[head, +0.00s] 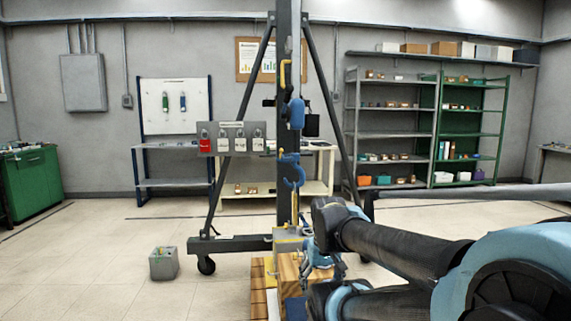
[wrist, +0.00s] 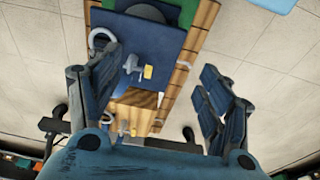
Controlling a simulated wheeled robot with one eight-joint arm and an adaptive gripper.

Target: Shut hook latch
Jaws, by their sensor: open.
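A blue hook (head: 292,172) hangs in front of the dark vertical post, below a blue block (head: 296,113). Its latch is too small to make out in the head view. My gripper (head: 318,258) is low, below and slightly right of the hook, partly hidden by my arm. In the wrist view my gripper (wrist: 158,68) has its two fingers spread wide, with nothing held between them. I cannot make out the hook in the wrist view.
A wooden crate (head: 290,270) stands under the hook. In the wrist view, a blue load (wrist: 145,28) with grey rings (wrist: 103,38) lies beyond the fingers. The wheeled hoist frame (head: 232,244) and a grey box (head: 163,264) stand left.

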